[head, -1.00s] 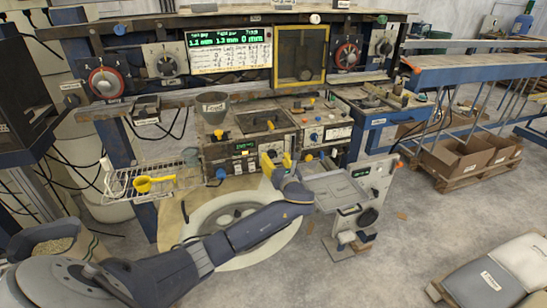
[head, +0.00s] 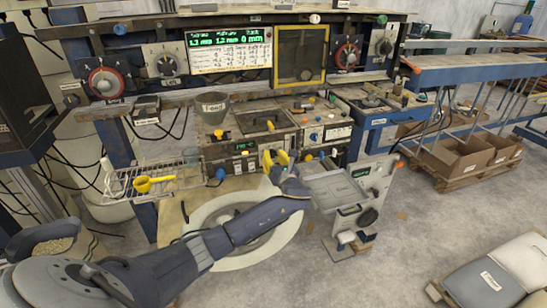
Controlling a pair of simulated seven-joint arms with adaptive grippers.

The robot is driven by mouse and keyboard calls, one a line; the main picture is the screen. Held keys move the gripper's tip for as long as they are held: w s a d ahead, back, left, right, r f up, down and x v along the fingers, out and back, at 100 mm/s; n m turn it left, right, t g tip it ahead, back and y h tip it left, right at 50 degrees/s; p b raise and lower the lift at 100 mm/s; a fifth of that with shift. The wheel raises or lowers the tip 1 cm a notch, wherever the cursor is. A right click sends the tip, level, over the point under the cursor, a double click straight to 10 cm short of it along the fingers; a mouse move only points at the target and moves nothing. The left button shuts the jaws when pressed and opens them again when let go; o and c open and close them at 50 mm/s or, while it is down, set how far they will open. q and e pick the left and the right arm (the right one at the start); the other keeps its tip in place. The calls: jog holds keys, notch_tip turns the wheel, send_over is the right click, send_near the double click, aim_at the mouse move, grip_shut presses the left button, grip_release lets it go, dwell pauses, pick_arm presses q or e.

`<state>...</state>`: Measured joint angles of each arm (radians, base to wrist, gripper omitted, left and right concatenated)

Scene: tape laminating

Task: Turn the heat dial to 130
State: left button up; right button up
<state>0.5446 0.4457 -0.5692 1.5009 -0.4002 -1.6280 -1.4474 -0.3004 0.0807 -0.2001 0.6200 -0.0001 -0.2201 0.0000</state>
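My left gripper (head: 275,160) is in front of the middle machine. Its two yellow-tipped fingers point at the machine's front and stand apart with nothing seen between them. The machine (head: 222,153) has a small green display (head: 244,146), too small to read, and several small knobs. Which dial is the heat dial cannot be read; part of the machine's lower front is hidden behind the gripper. My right gripper is not in view.
A grey feed cup (head: 214,106) stands on the machine's top left. A wire rack (head: 125,178) with a yellow scoop (head: 154,183) is to the left. A grey tray unit (head: 337,191) stands close to the right of my gripper. A green-lit readout (head: 228,38) hangs above.

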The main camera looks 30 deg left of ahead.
pick_arm(q)
grip_shut()
jog(key=shift+r, duration=0.1)
jog(key=shift+r, duration=0.1)
